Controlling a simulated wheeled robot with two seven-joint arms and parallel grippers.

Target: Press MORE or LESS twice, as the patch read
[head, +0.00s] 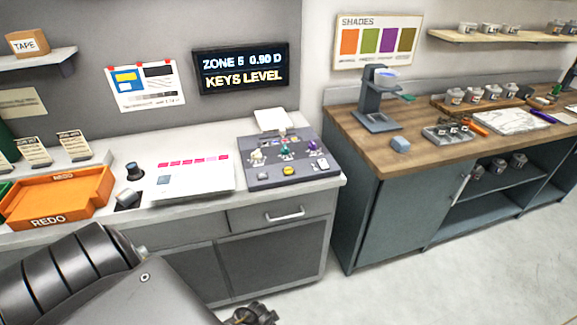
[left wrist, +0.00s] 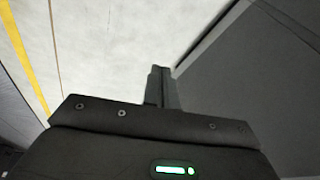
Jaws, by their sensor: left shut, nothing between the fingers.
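A grey console (head: 300,176) sits at the right end of the light counter. It carries a white, a green and a purple key-like fitting, a yellow button (head: 288,170) and small pale buttons; no MORE or LESS label is legible. The wall display (head: 240,68) reads "ZONE 5 0.90 D" and "KEYS LEVEL". A white sheet (head: 190,185) with a row of pink patches lies left of the console. A small dark cylindrical device (head: 133,171) stands beside the sheet. My left gripper (left wrist: 161,76) is shut and empty, below and in front of the counter. My right gripper is out of view.
An orange REDO tray (head: 60,200) and small cards stand on the counter's left. A drawer handle (head: 285,215) sticks out below the console. A wooden bench (head: 360,145) with a stand and several pots is at right. The floor between is clear.

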